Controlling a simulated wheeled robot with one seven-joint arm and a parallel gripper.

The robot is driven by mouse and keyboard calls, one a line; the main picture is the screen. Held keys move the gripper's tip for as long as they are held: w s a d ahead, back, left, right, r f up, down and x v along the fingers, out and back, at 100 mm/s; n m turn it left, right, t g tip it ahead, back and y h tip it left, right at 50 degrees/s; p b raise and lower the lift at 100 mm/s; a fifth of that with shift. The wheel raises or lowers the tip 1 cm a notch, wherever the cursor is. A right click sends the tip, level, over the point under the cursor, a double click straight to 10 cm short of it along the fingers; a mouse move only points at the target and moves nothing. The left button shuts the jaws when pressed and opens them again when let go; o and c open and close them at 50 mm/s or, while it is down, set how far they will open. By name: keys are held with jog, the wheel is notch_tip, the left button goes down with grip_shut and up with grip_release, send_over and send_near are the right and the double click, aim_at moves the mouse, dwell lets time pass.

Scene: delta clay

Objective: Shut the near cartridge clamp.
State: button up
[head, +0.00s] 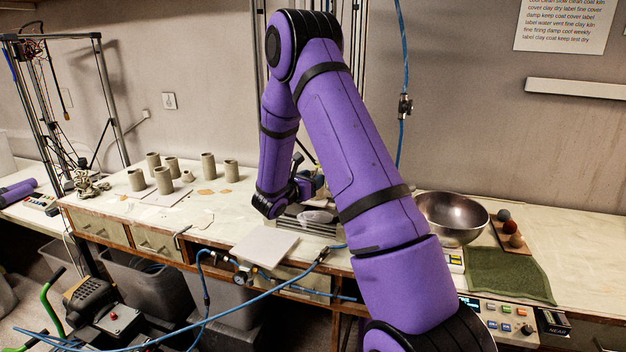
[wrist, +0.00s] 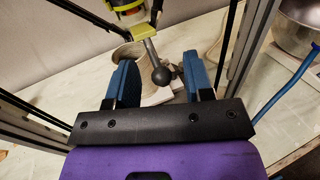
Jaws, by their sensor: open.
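In the wrist view, a clamp lever (wrist: 150,52) with a dark ball knob (wrist: 161,76) hangs down from a yellow-green collar (wrist: 143,31) on an upright device. My gripper (wrist: 158,62) is open, with one blue finger left of the knob and one right of it. The knob appears between the fingers with space on both sides; I cannot tell its depth or any contact. In the head view my gripper (head: 304,183) is small at the printer frame behind my arm, and the clamp is mostly hidden there.
Dark frame posts (wrist: 254,40) stand on both sides of my gripper in the wrist view. A metal bowl (head: 452,217), green cloth (head: 508,275) and control box (head: 497,316) are on the right. Clay cylinders (head: 163,181) stand left. A blue hose (head: 402,60) hangs behind.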

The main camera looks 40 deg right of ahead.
jog(key=shift+d, duration=0.35)
grip_shut()
